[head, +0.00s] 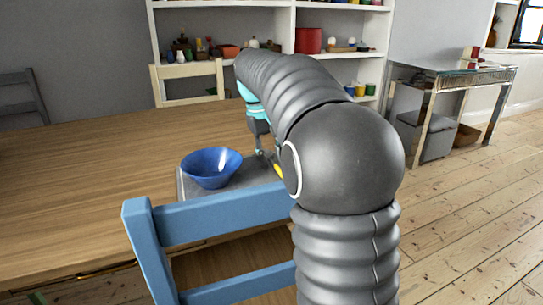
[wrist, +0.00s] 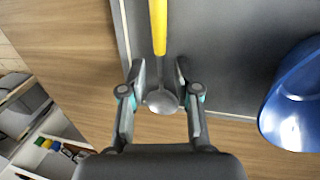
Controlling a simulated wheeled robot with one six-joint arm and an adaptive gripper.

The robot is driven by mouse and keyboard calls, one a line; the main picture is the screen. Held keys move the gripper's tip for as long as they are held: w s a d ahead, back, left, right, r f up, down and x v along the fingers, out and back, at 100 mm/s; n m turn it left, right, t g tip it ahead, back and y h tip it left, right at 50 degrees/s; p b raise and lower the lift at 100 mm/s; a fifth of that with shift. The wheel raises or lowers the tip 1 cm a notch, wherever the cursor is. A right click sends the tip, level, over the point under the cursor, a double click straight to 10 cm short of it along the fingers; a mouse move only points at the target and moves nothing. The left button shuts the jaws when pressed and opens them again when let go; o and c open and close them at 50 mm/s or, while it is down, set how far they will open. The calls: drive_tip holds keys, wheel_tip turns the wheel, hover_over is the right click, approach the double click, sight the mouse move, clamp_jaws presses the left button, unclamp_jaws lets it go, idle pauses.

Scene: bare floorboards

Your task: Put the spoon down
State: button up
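The spoon has a yellow handle (wrist: 158,26) and a grey bowl end (wrist: 162,101). In the wrist view its handle points up over the dark grey tray (wrist: 225,70), and its bowl end overlaps the tray's edge. My gripper (wrist: 160,68) has its fingers on either side of the spoon's neck and bowl. The bowl end nearly fills the gap, and I cannot tell whether the fingers press on it. In the head view my gripper (head: 266,154) is low over the tray's right side, and a bit of the yellow handle (head: 278,170) shows beside it. My arm hides the rest.
A blue bowl (head: 211,167) stands on the tray, left of my gripper; it also shows in the wrist view (wrist: 296,105). The wooden table (head: 90,170) is clear to the left. A blue chair (head: 220,212) stands in front, and a pale chair (head: 188,72) behind.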

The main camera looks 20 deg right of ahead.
wheel_tip(320, 180, up, 12)
drive_tip(key=a+p, duration=0.2)
drive_tip(key=shift+a+f, duration=0.15)
drive_tip(key=shift+f, duration=0.05)
